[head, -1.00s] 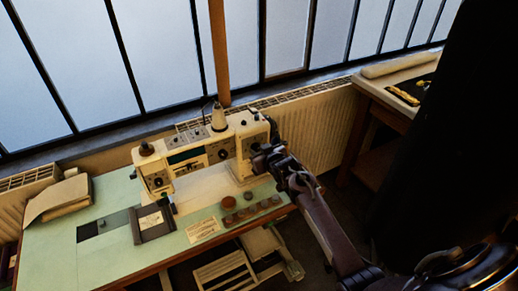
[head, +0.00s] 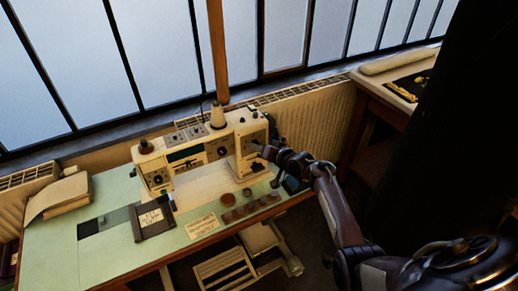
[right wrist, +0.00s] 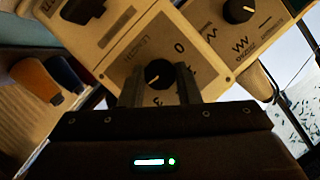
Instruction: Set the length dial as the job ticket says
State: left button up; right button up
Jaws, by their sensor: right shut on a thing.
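A cream sewing machine (head: 226,142) stands on the pale green table. In the right wrist view its length dial, a black knob (right wrist: 158,72) with a pale pointer line, sits on a cream plate with an upside-down LENGTH label and the figures 0 and 3. The pointer slants to the picture's lower left; its exact setting is unclear. My right gripper (head: 262,152) is at the machine's right column, its fingers (right wrist: 158,84) shut on the knob. A dark holder (head: 139,232) with a white paper (head: 151,217) lies on the table; its writing is too small to read. My left gripper is out of view.
A printed card (head: 201,226) and several small round pots (head: 228,200) lie near the table's front edge. A folded cloth or folder (head: 58,196) is at the left. Another dial (right wrist: 238,10) with zigzag marks is close beside the gripper. A second table (head: 380,92) stands right.

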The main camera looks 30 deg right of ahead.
jog(key=shift+f+m, duration=0.1)
jog(key=shift+m, duration=0.2)
dwell(0.4)
jog(key=o, duration=1)
jog(key=shift+c, duration=0.2)
jog(key=v, duration=0.7)
jog(key=shift+s+d+b, duration=0.2)
jog(key=shift+s+b, duration=0.1)
jog(key=shift+s, duration=0.05)
